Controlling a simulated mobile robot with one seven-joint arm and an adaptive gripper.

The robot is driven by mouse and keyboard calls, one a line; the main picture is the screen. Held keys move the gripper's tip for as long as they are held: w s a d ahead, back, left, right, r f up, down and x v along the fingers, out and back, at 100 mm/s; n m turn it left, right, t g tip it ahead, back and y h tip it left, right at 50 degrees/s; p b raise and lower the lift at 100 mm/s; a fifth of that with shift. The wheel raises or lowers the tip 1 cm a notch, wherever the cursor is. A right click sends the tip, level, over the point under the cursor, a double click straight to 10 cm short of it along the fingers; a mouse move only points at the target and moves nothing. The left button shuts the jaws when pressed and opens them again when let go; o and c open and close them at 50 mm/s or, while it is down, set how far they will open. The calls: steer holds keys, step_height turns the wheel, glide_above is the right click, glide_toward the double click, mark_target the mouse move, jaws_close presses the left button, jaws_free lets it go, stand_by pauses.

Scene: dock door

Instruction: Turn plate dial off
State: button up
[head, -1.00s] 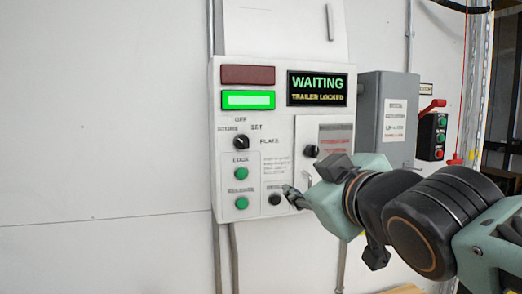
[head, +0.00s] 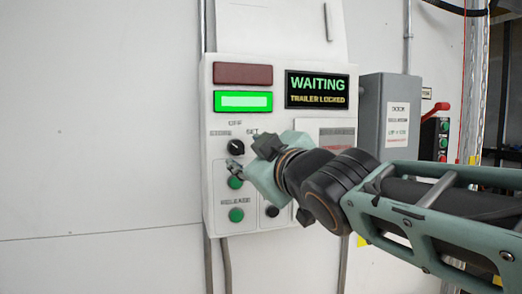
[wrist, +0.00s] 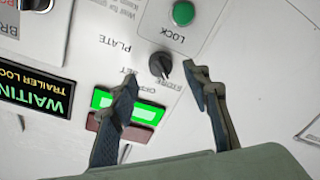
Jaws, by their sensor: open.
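The plate dial (head: 236,147) is a black knob on the white control panel, with STORE, OFF and SET lettering around its upper side. In the wrist view the dial (wrist: 160,65) lies between and slightly beyond my fingertips, with lettering including PLATE around it. Its ridge seems to lean toward the STORE lettering, but the exact setting is hard to tell. My gripper (head: 234,168) is just below the dial in the head view. In the wrist view my gripper (wrist: 162,76) is open, one finger on each side of the dial, with no clear contact.
The green LOCK button (wrist: 183,13) is close to the dial; a lower green button (head: 236,215) and black knob (head: 272,211) are below. A display (head: 318,89) reads WAITING, TRAILER LOCKED. A lit green indicator (head: 243,101) is above the dial. A grey box (head: 372,115) stands right.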

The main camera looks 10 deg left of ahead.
mark_target(239, 150)
steer(key=shift+x, duration=2.4)
steer(key=shift+s, duration=0.1)
steer(key=c, duration=1.2)
steer(key=shift+o, duration=0.2)
steer(key=m+b, duration=0.1)
steer(key=m, duration=0.4)
steer(key=shift+f, duration=0.2)
steer(key=shift+c, duration=0.2)
steer(key=shift+o, duration=0.2)
steer(key=m+b, duration=0.2)
steer(key=m, duration=0.1)
steer(key=shift+a+t, duration=0.1)
steer(key=shift+t, duration=0.2)
steer(key=shift+m+b, duration=0.75)
steer(key=shift+m, duration=0.25)
steer(key=shift+c, duration=0.2)
steer(key=shift+r, duration=0.15)
